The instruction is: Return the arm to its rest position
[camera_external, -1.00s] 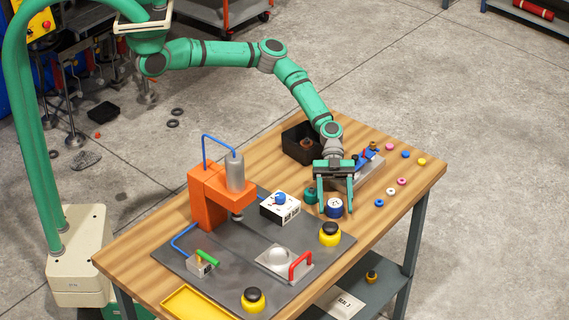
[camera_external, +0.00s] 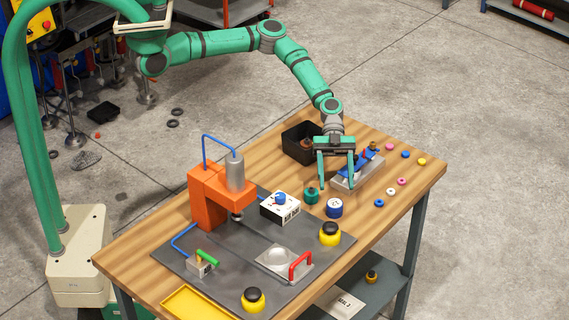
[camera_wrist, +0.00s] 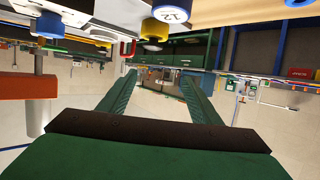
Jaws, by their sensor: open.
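My green arm reaches from the column at the left over the wooden table (camera_external: 150,252). My gripper (camera_external: 336,183) points down above the table's back right part, fingers apart with nothing between them. In the wrist view its two green fingers (camera_wrist: 155,92) are spread and empty. A grey metal block with a blue clamp (camera_external: 362,162) is close behind the gripper on the right.
A black bin (camera_external: 297,150) stands just left of the gripper. The orange press (camera_external: 207,195) rises at the table's middle left, beside a white box with a blue knob (camera_external: 280,207). Several coloured rings lie at the right. Yellow-black buttons (camera_external: 330,234) sit at the front.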

